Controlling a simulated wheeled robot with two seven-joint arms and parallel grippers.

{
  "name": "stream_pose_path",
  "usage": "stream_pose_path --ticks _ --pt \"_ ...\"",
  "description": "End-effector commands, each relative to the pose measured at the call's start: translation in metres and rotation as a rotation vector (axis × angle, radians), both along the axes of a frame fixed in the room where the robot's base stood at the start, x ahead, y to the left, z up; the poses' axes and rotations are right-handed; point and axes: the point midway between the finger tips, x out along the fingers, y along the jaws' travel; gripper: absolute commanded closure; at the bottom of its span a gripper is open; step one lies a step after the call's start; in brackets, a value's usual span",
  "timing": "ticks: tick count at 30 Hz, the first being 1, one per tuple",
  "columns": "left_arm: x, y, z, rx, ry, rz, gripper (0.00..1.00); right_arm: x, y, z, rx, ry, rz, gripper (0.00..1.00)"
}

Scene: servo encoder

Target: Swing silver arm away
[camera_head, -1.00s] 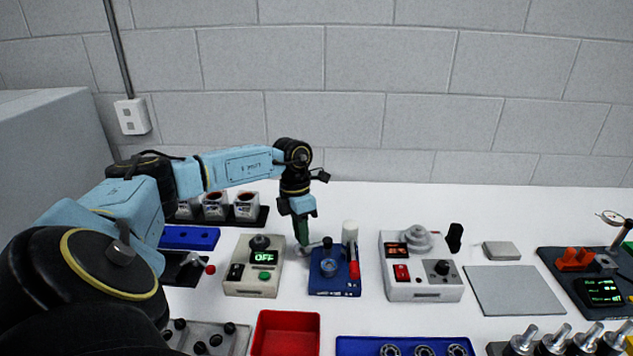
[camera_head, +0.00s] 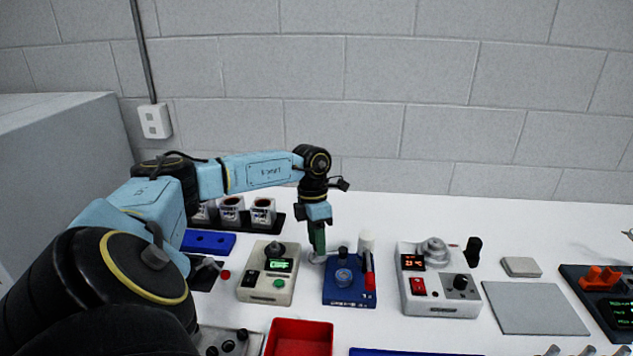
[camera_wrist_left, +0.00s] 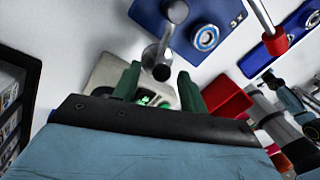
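The silver arm (camera_wrist_left: 160,50) is a short metal bar with a black knob (camera_wrist_left: 175,11) at one end. It belongs to a blue fixture (camera_head: 341,296), and its rounded free end sticks out to the left in the head view (camera_head: 319,258). My left gripper (camera_head: 318,249) points down at that free end. In the left wrist view its green fingers (camera_wrist_left: 159,72) are apart, with the silver end between their tips. No touch is clear. A bearing (camera_wrist_left: 205,37) sits on the blue fixture. My right gripper is not in view.
A beige box with an OFF display (camera_head: 265,287) stands left of the blue fixture. A grey control box (camera_head: 440,300) is farther right. A red bin (camera_head: 301,335) lies in front.

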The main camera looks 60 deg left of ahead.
Motion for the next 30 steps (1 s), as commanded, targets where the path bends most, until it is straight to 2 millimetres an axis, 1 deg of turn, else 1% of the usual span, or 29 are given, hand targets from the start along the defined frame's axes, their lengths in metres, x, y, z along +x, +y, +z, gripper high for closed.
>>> stream_pose_path --ticks 5,8,11,18,21,25,30 --pt "0.000 0.000 0.001 -0.001 0.001 0.000 0.57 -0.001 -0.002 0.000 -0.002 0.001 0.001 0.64" --pt "0.001 0.002 0.010 0.000 0.000 0.000 0.57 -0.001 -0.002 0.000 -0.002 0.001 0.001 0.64" --pt "0.002 0.005 0.026 0.001 -0.002 0.001 0.57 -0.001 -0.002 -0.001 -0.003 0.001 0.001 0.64" --pt "0.005 0.015 0.080 0.000 -0.005 0.001 0.57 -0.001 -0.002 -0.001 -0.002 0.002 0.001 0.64" --pt "0.006 0.018 0.100 0.000 -0.004 0.000 0.57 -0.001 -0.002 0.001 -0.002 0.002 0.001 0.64" --pt "0.007 0.022 0.119 -0.001 -0.003 0.000 0.57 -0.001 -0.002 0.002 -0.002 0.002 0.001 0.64" --pt "0.007 0.024 0.131 -0.001 0.000 -0.001 0.57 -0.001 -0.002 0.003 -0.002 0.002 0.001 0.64"
